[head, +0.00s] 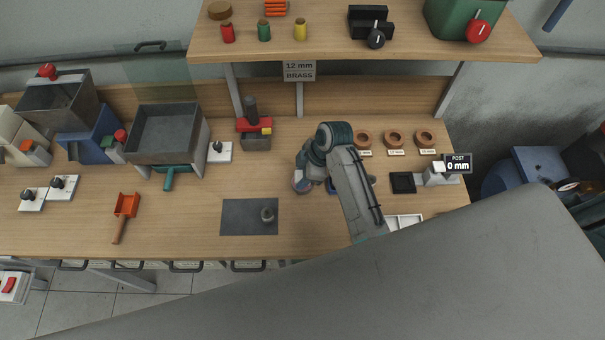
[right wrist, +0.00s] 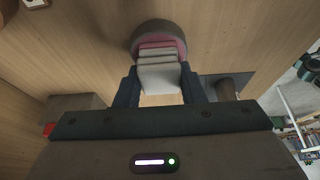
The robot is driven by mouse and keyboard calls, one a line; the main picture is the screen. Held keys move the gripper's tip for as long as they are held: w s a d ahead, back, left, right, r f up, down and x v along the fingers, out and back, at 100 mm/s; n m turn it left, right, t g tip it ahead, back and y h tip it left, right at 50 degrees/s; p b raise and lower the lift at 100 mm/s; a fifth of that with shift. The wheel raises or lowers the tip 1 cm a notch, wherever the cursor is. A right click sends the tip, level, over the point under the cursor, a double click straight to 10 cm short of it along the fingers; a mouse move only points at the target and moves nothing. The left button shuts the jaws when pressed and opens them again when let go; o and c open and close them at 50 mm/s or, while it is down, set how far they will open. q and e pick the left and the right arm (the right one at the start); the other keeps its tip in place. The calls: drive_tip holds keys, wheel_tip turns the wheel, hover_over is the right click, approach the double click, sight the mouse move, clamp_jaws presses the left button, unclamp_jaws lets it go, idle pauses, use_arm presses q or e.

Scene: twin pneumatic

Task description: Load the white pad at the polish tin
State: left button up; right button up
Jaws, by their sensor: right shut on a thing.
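In the right wrist view my right gripper (right wrist: 160,84) is shut on the white pad (right wrist: 161,78), a pale block between the two dark fingers. The pad's far end overlaps the pink inside of the round, dark-walled polish tin (right wrist: 139,38). I cannot tell whether pad and polish touch. In the head view the right arm reaches down over the bench, and the right gripper (head: 308,174) is at the tin (head: 301,186), which is partly hidden under it. The pad is hidden there. My left gripper is not in view.
A grey mat (head: 238,217) with a small metal cylinder (head: 267,215) lies left of the tin. A red-topped block (head: 254,139) stands behind. Brown rings (head: 394,138), a black square tray (head: 403,183) and a post gauge (head: 440,175) are at right. An orange scoop (head: 126,205) lies at left.

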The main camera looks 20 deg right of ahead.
drive_tip(key=shift+r, duration=3.45)
drive_tip(key=shift+s, duration=0.1)
